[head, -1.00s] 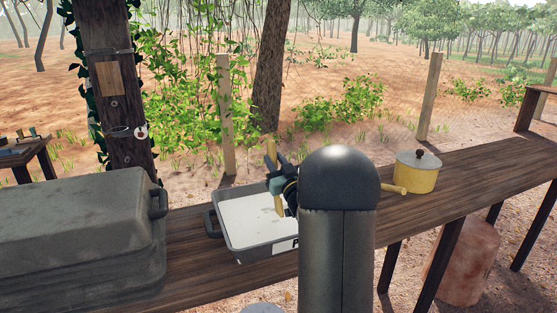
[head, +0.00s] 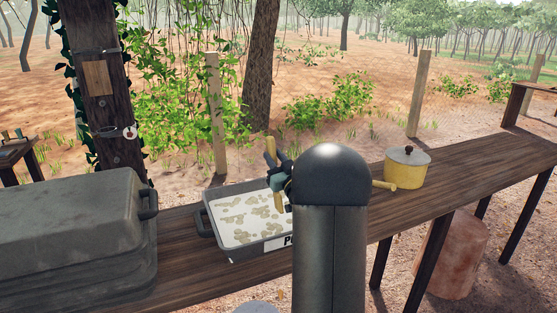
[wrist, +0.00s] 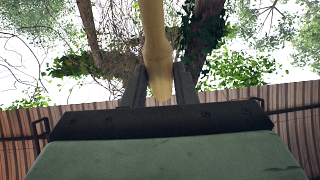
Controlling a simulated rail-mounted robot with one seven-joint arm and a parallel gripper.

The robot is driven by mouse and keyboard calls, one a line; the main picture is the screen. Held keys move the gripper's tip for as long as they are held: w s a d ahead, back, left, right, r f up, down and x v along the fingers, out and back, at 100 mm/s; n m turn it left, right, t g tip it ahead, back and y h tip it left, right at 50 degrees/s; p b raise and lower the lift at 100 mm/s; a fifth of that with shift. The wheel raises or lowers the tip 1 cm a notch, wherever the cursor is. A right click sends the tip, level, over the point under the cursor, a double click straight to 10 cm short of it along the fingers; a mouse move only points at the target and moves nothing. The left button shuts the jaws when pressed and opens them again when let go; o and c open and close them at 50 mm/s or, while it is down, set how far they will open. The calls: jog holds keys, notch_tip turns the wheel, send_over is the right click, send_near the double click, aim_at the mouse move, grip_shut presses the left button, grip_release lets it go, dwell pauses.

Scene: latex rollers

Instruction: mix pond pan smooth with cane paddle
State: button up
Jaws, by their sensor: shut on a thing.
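The pond pan (head: 212,231) is a grey rectangular tray with handles on the wooden bench in the head view. It holds white liquid with many tan blotches over its surface. My gripper (head: 275,178) is above the pan's right part, partly hidden behind my arm. It is shut on the cane paddle (head: 270,149), a yellow-tan stick held roughly upright. The paddle's lower part reaches down toward the liquid; its tip is hard to make out. In the wrist view the paddle (wrist: 154,45) stands between my two fingers (wrist: 157,88).
A large grey lidded case (head: 70,235) stands on the bench left of the pan. A yellow pot with a lid (head: 406,172) and side handle stands to the right. The bench (head: 470,165) is bare beyond the pot. A post (head: 100,85) rises behind the case.

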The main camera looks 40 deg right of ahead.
jog(key=shift+w+a, duration=0.1)
jog(key=shift+a, duration=0.3)
notch_tip(320, 180, up, 8)
jog(key=w+p, duration=0.1)
jog(key=p, duration=0.1)
jog(key=shift+a+f+p, duration=0.15)
jog(key=shift+f+p, duration=0.05)
jog(key=shift+p, duration=0.1)
jog(key=shift+r, duration=0.1)
dwell(0.5)
notch_tip(320, 180, up, 4)
jog(key=shift+f+p, duration=0.1)
jog(key=shift+p, duration=0.45)
